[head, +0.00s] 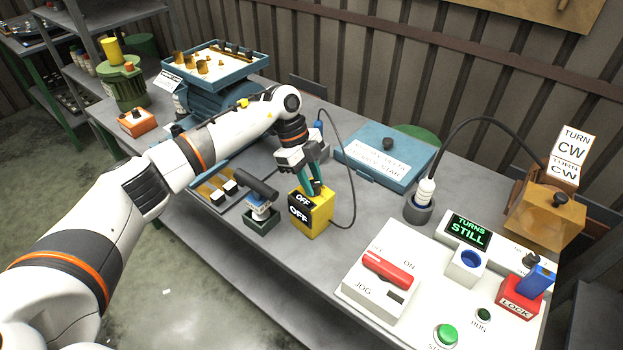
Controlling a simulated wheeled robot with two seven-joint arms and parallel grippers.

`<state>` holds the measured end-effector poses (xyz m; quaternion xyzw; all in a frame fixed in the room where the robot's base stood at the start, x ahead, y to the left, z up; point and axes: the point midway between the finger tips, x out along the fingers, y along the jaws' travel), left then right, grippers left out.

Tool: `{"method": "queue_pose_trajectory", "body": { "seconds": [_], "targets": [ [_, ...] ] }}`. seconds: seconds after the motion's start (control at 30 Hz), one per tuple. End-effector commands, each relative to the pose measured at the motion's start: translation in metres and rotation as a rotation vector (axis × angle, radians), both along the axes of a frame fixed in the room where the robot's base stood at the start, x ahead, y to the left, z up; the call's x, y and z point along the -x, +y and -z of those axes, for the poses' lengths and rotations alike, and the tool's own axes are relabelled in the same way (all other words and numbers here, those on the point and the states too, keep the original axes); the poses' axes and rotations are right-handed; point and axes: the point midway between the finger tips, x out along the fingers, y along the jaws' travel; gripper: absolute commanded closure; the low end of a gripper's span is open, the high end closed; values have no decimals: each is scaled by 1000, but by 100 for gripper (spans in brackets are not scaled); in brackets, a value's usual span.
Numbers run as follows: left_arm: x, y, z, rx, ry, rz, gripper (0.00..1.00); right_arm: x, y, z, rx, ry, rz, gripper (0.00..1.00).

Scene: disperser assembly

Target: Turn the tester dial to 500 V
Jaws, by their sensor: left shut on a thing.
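The tester (311,213) is a yellow box standing on the grey bench, with dark labels reading OFF on its top and front. My left gripper (315,188) points down at the top of the tester. Its greenish fingers are closed on a small part there, which looks like the dial; the fingers mostly hide it. The dial's pointer cannot be made out. A black cable runs from beside the tester up and around to its right. My right gripper is not in view.
A dark-handled tool in a green holder (262,217) stands just left of the tester. A blue lidded box (385,160) lies behind it. A white control panel (388,290) with a red switch is at the right. Bare bench lies between tester and panel.

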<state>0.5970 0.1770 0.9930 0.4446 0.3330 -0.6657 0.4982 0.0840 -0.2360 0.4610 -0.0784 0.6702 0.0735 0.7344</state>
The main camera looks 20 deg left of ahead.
Motion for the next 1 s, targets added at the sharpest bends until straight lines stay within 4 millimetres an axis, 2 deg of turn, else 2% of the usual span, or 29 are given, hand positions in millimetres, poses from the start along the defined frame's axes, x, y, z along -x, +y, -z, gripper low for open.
{"method": "queue_pose_trajectory", "body": {
  "seconds": [0.03,0.13,0.4,0.53,0.67,1.0],
  "targets": [
    [0,0,-1,1,-1,0,66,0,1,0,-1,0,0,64],
    [0,0,-1,1,-1,0,50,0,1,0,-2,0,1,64],
    [0,0,0,0,-1,0,49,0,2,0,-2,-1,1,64],
    [-1,3,-7,1,-2,-1,49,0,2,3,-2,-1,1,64],
    [-4,11,-25,-1,-5,-1,49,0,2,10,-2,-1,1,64],
    [-11,36,-90,1,-4,-2,49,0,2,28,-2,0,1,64]
  ]
}}
